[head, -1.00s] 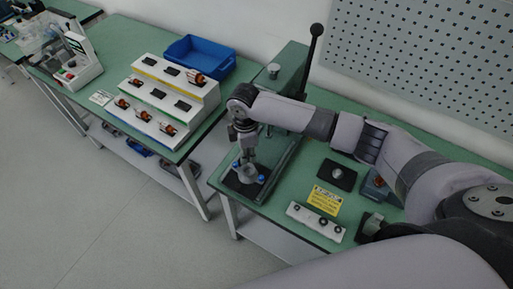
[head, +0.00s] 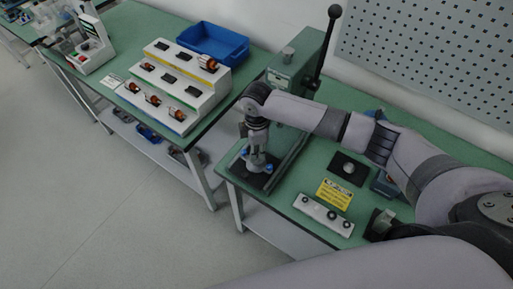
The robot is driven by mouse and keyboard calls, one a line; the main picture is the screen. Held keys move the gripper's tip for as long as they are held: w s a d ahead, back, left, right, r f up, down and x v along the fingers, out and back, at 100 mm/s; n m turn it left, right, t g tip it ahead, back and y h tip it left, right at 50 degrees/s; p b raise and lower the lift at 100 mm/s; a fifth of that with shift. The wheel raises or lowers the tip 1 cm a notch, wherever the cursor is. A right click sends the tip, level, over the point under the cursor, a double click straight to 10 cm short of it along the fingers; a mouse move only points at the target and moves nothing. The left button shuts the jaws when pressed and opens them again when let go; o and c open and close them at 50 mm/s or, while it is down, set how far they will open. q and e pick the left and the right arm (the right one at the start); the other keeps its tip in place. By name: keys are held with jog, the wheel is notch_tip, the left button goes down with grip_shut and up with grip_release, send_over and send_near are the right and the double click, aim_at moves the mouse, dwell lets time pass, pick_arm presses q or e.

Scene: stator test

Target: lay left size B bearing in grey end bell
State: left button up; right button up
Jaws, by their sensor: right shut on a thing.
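The grey end bell (head: 258,166) sits on a black fixture plate (head: 243,174) at the left front of the near green bench, with small blue parts on either side of it. My right gripper (head: 257,153) points straight down right over the end bell and hides part of it. It is shut on the bearing, which is too small and covered to make out. A white bearing holder (head: 318,211) lies at the bench's front edge with dark round bearings (head: 331,215) towards its right end.
A green lever press (head: 290,75) stands behind the end bell. A yellow label (head: 335,194) and a black pad with a round metal part (head: 348,168) lie right of it. The left bench carries a stepped white rack (head: 195,100) and a blue bin (head: 215,42).

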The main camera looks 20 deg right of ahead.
pick_arm(q)
jog(key=shift+s, duration=0.15)
pick_arm(e)
jog(key=shift+f, duration=0.75)
pick_arm(q)
jog(key=shift+s+a+f, duration=0.1)
jog(key=shift+s+f, duration=0.1)
jog(key=shift+f, duration=0.15)
jog(key=shift+r, duration=0.2)
pick_arm(e)
jog(key=shift+f, duration=0.2)
jog(key=o, duration=0.8)
